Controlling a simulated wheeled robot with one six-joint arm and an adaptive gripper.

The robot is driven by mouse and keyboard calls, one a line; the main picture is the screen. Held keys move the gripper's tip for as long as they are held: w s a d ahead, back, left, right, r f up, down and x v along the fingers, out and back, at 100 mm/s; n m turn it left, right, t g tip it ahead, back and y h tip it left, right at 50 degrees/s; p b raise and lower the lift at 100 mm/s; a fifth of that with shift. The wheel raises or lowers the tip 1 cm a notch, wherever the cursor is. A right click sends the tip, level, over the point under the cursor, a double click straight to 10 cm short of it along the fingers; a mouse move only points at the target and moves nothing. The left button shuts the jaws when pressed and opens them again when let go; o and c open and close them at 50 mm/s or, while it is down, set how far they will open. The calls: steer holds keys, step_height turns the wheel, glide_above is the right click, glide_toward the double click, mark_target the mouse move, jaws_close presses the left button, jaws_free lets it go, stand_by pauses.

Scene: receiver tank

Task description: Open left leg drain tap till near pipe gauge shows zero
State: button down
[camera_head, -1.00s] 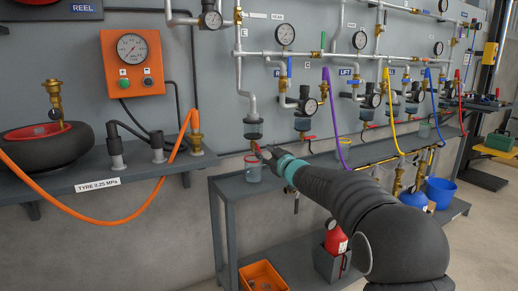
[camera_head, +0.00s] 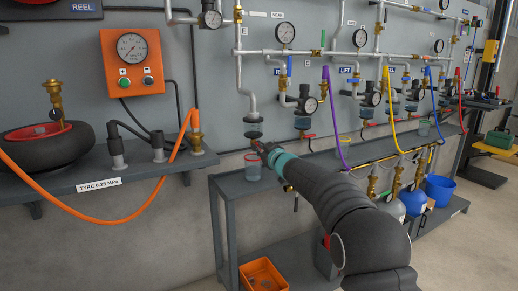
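The left leg drain (camera_head: 253,130) is a dark bowl at the foot of the left grey drop pipe (camera_head: 252,100). My gripper (camera_head: 261,149) is just below and right of this bowl, at the red drain tap there. The tap is mostly hidden and too small to make out, and I cannot tell whether the fingers touch it. The finger gap is not clear either. A clear cup with a red rim (camera_head: 253,170) stands on the shelf below the drain. The near pipe gauge (camera_head: 285,33) is a round white dial above; its needle is too small to read.
More drop pipes with bowls (camera_head: 302,124) and regulators (camera_head: 307,104) stand to the right. An orange hose (camera_head: 130,212) hangs at the left by the tyre (camera_head: 40,146). An orange bin (camera_head: 262,275) sits on the lower shelf. Coloured hoses cross the right side.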

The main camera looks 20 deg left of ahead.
steer(key=shift+n, duration=0.3)
steer(key=n+b, duration=0.3)
steer(key=n, duration=0.9)
steer(key=shift+r+n, duration=0.1)
steer(key=shift+n, duration=0.3)
steer(key=shift+b, duration=0.3)
steer(key=c, duration=1.3)
jaws_free()
steer(key=shift+c, duration=0.2)
steer(key=shift+o, duration=0.5)
steer(key=shift+r, duration=0.1)
steer(key=shift+d+r, duration=0.1)
